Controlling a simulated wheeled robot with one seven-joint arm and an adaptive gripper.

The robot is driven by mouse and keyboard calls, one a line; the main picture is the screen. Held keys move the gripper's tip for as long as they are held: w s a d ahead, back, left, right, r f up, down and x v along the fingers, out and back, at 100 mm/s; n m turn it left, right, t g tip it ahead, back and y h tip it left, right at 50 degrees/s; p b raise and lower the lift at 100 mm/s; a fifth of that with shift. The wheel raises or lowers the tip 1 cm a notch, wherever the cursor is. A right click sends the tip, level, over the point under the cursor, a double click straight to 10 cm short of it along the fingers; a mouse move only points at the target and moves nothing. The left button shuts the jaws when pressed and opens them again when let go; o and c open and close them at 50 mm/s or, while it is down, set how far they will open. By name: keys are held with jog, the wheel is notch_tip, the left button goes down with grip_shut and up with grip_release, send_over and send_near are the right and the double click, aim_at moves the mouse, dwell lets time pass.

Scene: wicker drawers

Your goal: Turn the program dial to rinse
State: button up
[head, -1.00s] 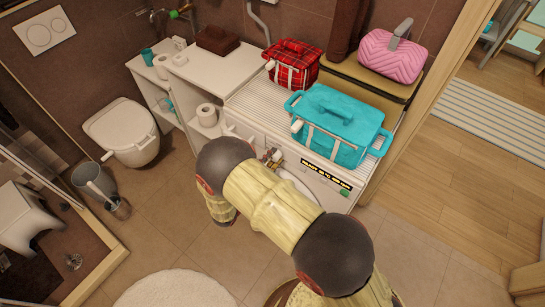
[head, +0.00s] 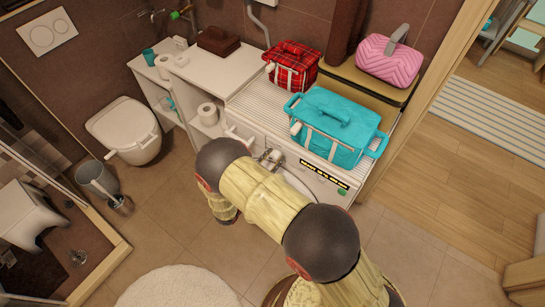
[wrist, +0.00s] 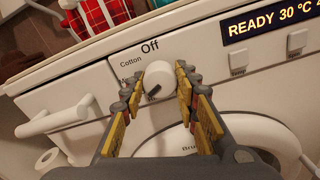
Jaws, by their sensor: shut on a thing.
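The white round program dial (wrist: 158,80) is on the washing machine's front panel in the wrist view. A dark mark on it points down and to the left. "Off" is printed above the dial and "Cotton" at its upper left; other labels at left and below are partly hidden by the fingers and dial. My gripper (wrist: 159,82) is shut on the dial, one finger on each side. In the head view my gripper (head: 270,158) is small, at the front of the washing machine (head: 335,185), and the dial cannot be made out.
The lit display (wrist: 270,22) reads "READY 30 °C", with two buttons below it. A white drawer handle (wrist: 55,121) is left of the gripper. The round door (wrist: 255,135) lies below. A turquoise bag (head: 340,128) and a red plaid bag (head: 291,64) sit on top.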

jog(key=n+p, duration=0.1)
jog(key=n, duration=0.3)
jog(key=shift+f+n+p, duration=0.1)
jog(key=shift+n+p, duration=0.6)
jog(key=shift+n, duration=1.3)
jog(key=o, duration=1.2)
jog(key=shift+c, duration=0.2)
jog(key=v, duration=1.2)
